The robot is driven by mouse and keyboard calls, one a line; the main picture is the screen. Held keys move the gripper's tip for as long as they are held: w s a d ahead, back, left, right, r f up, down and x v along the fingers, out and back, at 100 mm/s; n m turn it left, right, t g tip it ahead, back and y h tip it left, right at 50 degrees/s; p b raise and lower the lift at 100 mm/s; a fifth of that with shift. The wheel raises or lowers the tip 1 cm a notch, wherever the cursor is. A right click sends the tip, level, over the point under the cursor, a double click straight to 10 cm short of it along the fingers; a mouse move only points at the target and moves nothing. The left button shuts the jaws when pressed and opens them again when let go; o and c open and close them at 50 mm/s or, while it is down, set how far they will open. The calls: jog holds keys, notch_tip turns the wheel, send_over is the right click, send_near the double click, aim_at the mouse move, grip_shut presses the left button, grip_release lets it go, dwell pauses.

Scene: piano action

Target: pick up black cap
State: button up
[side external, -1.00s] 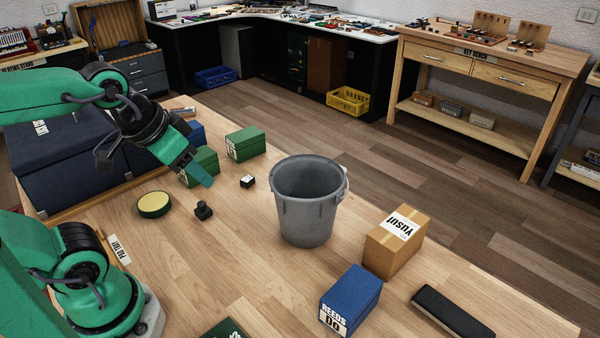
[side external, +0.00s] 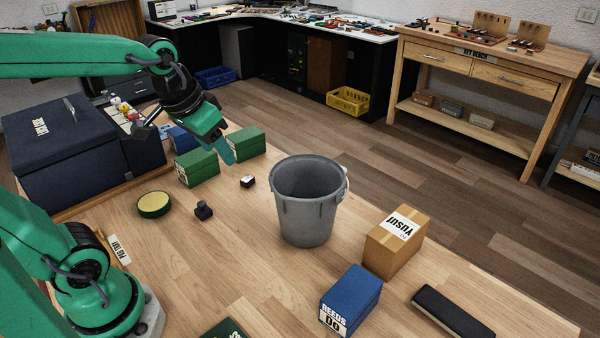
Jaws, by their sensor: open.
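A small black piece (side external: 204,210) with a square base and narrower top, which looks like the black cap, stands upright on the wooden table, left of the grey bucket. My gripper (side external: 220,146) hangs in the air above and beyond it, near the green boxes, touching nothing that I can see. Its green finger points down and to the right. It is open and nothing shows in it. A small black block with a white top (side external: 247,182) lies a little farther back and right.
The grey bucket (side external: 306,205) stands mid-table. Two green boxes (side external: 197,167) and a dark blue case (side external: 62,160) are at the back left. A round yellow-topped tin (side external: 154,204) lies left of the black piece. A cardboard box (side external: 396,243) and blue box (side external: 350,300) stand right.

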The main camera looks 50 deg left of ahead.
jog(key=w+a+f+n+g, duration=0.1)
jog(key=w+a+f, duration=0.2)
jog(key=w+a, duration=0.15)
jog(key=w+a+f+g, duration=0.1)
jog(key=w+a+f, duration=0.15)
jog(key=w, duration=0.35)
jog(key=n+g, duration=0.1)
jog(key=g, duration=0.1)
send_near(248, 178)
jog(key=shift+d+f, duration=0.25)
jog(key=shift+f, duration=0.05)
jog(key=shift+w+a+f, duration=0.1)
jog(key=shift+a+f, duration=0.25)
jog(key=shift+f, duration=0.15)
jog(key=shift+a+f, duration=0.1)
jog(key=shift+f, duration=3.8)
jog(key=c, duration=1)
jog(key=shift+c, duration=0.2)
notch_tip(248, 178, up, 10)
